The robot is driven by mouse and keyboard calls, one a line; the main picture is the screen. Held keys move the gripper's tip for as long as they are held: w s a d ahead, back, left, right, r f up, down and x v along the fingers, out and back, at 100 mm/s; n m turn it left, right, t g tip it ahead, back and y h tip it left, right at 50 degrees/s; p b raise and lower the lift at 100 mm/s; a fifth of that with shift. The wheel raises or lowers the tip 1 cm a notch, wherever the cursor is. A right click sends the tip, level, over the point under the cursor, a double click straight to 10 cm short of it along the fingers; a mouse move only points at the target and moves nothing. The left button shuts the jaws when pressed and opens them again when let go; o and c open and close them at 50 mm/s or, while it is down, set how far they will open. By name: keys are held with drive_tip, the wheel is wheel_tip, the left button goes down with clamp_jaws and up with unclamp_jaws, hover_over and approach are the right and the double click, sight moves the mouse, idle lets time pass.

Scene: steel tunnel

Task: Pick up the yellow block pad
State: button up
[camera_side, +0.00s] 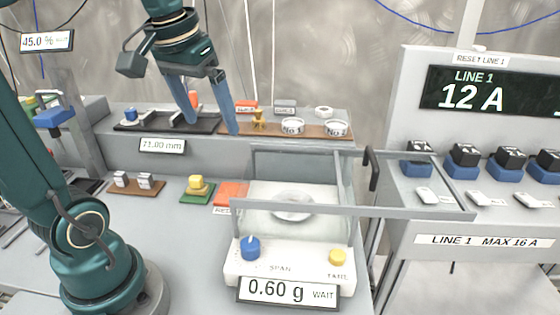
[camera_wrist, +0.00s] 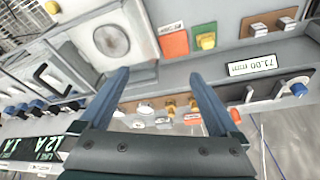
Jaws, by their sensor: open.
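A yellow block (camera_side: 196,184) sits on a small green pad (camera_side: 203,199) on the lower grey bench, left of the orange pad. In the wrist view the yellow block (camera_wrist: 207,40) and its green pad (camera_wrist: 203,29) are near the top, beyond my fingertips. My gripper (camera_side: 212,126) is open and empty, its two blue fingers pointing down. In the side view it appears above and behind the block, in front of the raised shelf. In the wrist view my gripper (camera_wrist: 160,78) has its fingers wide apart with nothing between them.
A balance (camera_side: 288,255) with a clear-walled enclosure stands right of the block, reading 0.60 g. An orange pad (camera_side: 229,194) lies between them. A brown pad (camera_side: 136,188) with two small blocks lies to the left. The raised shelf (camera_side: 180,155) carries several small items.

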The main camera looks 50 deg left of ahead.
drive_tip(key=a+f+n+g, duration=0.2)
drive_tip(key=a+n, duration=0.2)
drive_tip(key=a, duration=1)
approach(195, 177)
drive_tip(key=f, duration=0.5)
drive_tip(key=shift+w+a, duration=0.3)
drive_tip(key=shift+a, duration=0.05)
drive_tip(key=shift+w+a+f, duration=0.1)
drive_tip(key=shift+a+f, duration=0.05)
drive_tip(key=shift+f, duration=1.2)
drive_tip(key=shift+w+a+f, duration=0.1)
drive_tip(key=shift+a+f, duration=0.05)
drive_tip(key=shift+f, duration=1.25)
drive_tip(key=c, duration=1.4)
wheel_tip(195, 177, up, 10)
drive_tip(key=shift+r, duration=0.1)
drive_tip(key=shift+c, duration=0.2)
